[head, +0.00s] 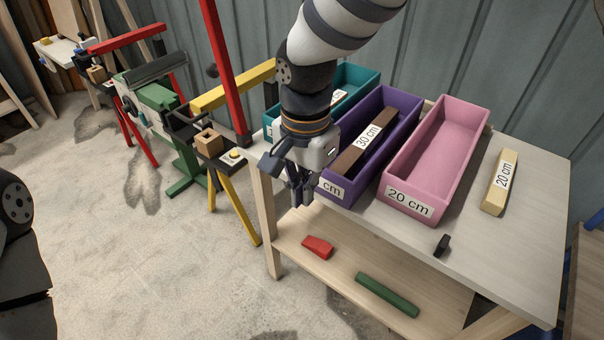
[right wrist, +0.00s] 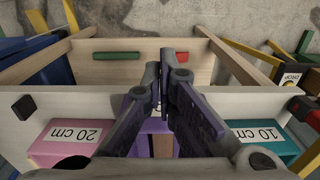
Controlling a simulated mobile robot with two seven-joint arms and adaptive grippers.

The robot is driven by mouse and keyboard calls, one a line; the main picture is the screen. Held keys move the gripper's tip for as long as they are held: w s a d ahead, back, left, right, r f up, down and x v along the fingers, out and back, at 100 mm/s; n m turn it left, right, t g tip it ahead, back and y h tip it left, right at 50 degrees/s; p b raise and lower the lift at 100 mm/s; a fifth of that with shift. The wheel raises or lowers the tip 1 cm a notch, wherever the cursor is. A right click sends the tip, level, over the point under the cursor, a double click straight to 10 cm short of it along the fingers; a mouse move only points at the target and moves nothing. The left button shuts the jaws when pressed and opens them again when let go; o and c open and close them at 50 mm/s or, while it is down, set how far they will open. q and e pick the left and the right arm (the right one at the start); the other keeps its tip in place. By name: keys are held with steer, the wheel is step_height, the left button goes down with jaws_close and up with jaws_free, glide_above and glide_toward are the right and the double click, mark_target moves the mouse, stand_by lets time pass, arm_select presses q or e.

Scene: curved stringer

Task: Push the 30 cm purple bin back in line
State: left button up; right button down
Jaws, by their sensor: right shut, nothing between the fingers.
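The purple bin (head: 408,127) stands on the table between the teal bin (head: 354,80) and the pink bin (head: 440,143). It holds a brown block (head: 352,158) labelled 30 cm. Its front label is partly hidden behind my right gripper (head: 303,196), which points down at the bin's front left end, shut and empty. In the right wrist view the fingers (right wrist: 166,75) cover much of the purple bin (right wrist: 153,126); I cannot tell whether they touch it. The pink bin (right wrist: 72,136) and teal bin (right wrist: 262,133) flank it there. My left gripper is not in view.
A yellow 20 cm block (head: 500,183) and a small black piece (head: 442,245) lie on the tabletop (head: 500,255). A red piece (head: 318,246) and green bar (head: 387,294) lie on the lower shelf. A yellow stand (head: 232,92) is left of the table.

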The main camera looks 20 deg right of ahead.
mark_target(338, 170)
steer(key=d+f, duration=0.1)
steer(key=w+d+f, duration=0.2)
steer(key=f, duration=0.1)
steer(key=shift+w+d, duration=0.1)
steer(key=shift+w, duration=0.15)
steer(key=w+d, duration=0.4)
steer(key=d, duration=0.1)
steer(key=shift+d+f+b, duration=0.1)
steer(key=shift+f+b, duration=0.05)
steer(key=shift+b, duration=0.25)
steer(key=shift+w+d, duration=0.1)
steer(key=shift+d, duration=0.05)
